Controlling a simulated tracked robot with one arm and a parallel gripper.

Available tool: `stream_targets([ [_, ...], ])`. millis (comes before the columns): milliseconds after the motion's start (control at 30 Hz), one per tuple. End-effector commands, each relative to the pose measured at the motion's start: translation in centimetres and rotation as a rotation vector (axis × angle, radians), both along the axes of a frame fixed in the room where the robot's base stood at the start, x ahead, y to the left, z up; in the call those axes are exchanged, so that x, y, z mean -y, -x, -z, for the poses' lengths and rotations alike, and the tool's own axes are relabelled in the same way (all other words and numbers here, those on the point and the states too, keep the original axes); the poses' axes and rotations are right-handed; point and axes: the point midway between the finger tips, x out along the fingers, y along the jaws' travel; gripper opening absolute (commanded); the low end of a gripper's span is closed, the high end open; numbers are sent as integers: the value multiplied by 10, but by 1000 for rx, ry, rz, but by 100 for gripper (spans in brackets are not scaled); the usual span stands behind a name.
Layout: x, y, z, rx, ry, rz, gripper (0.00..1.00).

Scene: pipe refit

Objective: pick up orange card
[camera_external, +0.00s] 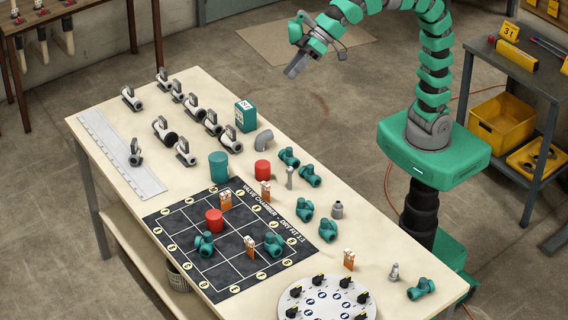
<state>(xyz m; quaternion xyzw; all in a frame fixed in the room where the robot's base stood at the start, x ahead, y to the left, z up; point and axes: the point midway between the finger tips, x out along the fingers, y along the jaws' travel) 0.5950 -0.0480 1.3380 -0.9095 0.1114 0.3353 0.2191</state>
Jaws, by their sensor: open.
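My gripper (293,68) is open and appears empty. It is raised beyond the table's far edge, well away from all the cards.
Teal pipe fittings (304,210) and red cylinders (263,170) stand close around the cards. A round white plate (325,299) with black knobs is at the front right. A dark cart (520,75) stands at right.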

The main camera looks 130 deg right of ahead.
Motion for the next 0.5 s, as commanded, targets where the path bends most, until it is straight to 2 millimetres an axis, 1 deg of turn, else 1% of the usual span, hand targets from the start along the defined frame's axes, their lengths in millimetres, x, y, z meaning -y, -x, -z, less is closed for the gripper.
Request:
stream_targets([
  [33, 7, -10, 26, -55, -36, 38, 42],
  [167, 23, -27, 82, -181, -130, 149, 42],
  [200, 28, -31, 99, -219, -157, 186, 42],
  [267, 35, -36, 124, -271, -195, 242, 42],
  [300, 40, -39, 142, -310, -220, 281, 42],
  [367, 47, -41, 167, -366, -256, 342, 42],
  [400, 52, -43, 185, -404, -278, 383, 42],
  [467, 59, -44, 211, -456, -310, 446, 42],
  [500, 64, -43, 229, -496, -329, 490, 42],
])
